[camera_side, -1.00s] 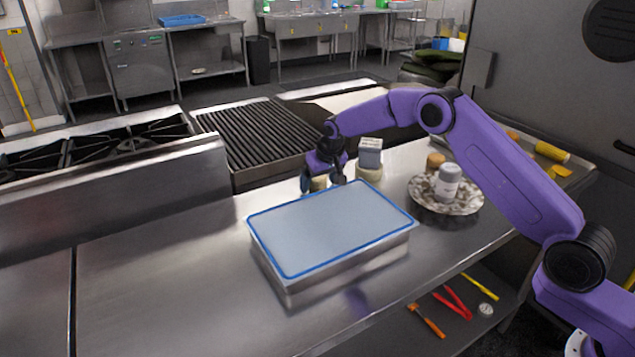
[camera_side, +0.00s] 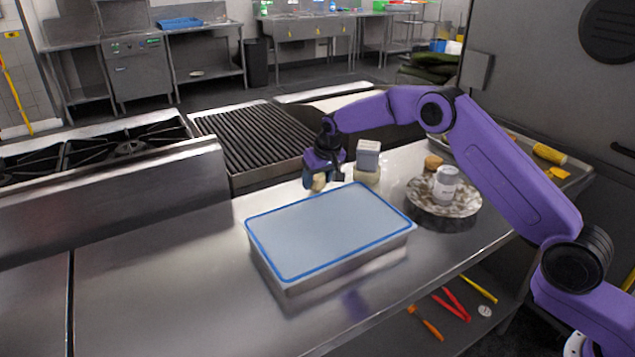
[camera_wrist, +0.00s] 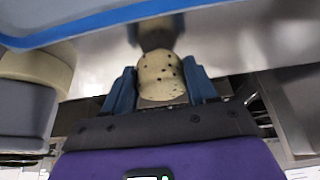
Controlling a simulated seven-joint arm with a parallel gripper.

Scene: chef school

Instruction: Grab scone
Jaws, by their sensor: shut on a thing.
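The scone (camera_wrist: 161,76) is pale with dark specks and sits between the two blue fingers of my gripper (camera_wrist: 160,90) in the wrist view. My gripper is shut on it. In the side view my gripper (camera_side: 320,185) is just behind the far edge of the lidded metal container, and the scone (camera_side: 318,182) shows as a small pale patch at the fingers. It appears to be held close to the counter; the gap below it cannot be judged.
A metal container with a blue-rimmed lid (camera_side: 330,230) stands in front of my gripper. A grey-topped block on a pale round base (camera_side: 367,160) is close on the right. The counter's left side is clear.

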